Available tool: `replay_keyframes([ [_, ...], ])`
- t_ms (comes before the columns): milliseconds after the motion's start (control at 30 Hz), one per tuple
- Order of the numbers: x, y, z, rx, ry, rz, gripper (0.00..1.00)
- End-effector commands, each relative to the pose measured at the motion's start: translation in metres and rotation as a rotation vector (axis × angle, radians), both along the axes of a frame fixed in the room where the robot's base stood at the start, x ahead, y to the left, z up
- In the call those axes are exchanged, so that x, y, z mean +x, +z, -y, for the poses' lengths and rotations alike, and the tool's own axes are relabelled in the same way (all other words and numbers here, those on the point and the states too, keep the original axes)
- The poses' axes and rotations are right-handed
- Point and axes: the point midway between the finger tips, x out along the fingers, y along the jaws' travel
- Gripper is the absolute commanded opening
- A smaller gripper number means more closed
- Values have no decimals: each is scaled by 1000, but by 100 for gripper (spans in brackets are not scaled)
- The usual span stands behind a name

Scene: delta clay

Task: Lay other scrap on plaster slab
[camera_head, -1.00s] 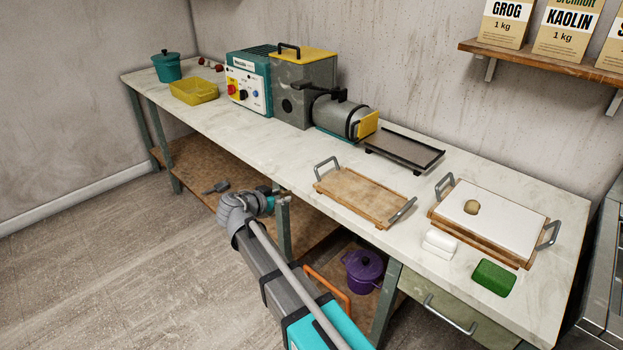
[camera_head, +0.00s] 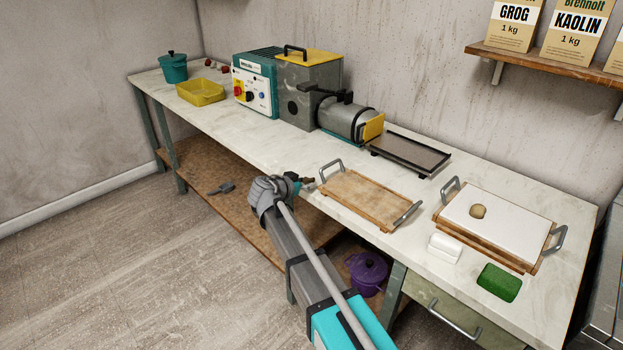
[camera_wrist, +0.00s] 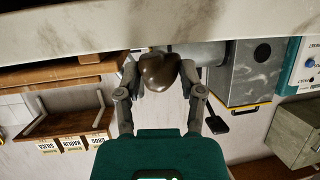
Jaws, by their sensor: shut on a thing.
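The white plaster slab (camera_head: 515,221) lies on a wooden board with metal handles at the right of the bench. One tan clay scrap (camera_head: 478,211) rests on the slab toward its left side. My gripper (camera_head: 305,182) is at the front edge of the bench, left of the empty wooden tray and well apart from the slab. In the wrist view my gripper (camera_wrist: 158,82) is shut on a brown, rounded clay scrap (camera_wrist: 159,68). The held scrap is hard to make out in the head view.
A wooden tray with handles (camera_head: 365,199) lies between my gripper and the slab. A white block (camera_head: 444,248) and a green block (camera_head: 498,282) sit in front of the slab. A dark tray (camera_head: 408,154) and the grey machine (camera_head: 309,92) stand behind.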

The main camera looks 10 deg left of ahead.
Motion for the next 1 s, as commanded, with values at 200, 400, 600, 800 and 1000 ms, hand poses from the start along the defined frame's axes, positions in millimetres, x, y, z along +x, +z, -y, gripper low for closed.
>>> replay_keyframes([
  [200, 19, 0, 10, 0, -2, 0, 0],
  [400, 42, 0, 23, 0, -1, 0, 0],
  [600, 38, -7, 21, 0, 0, 0, 0],
  [800, 38, -6, 21, 0, 0, 0, 0],
  [1000, 38, -9, 21, 0, 0, 0, 56],
])
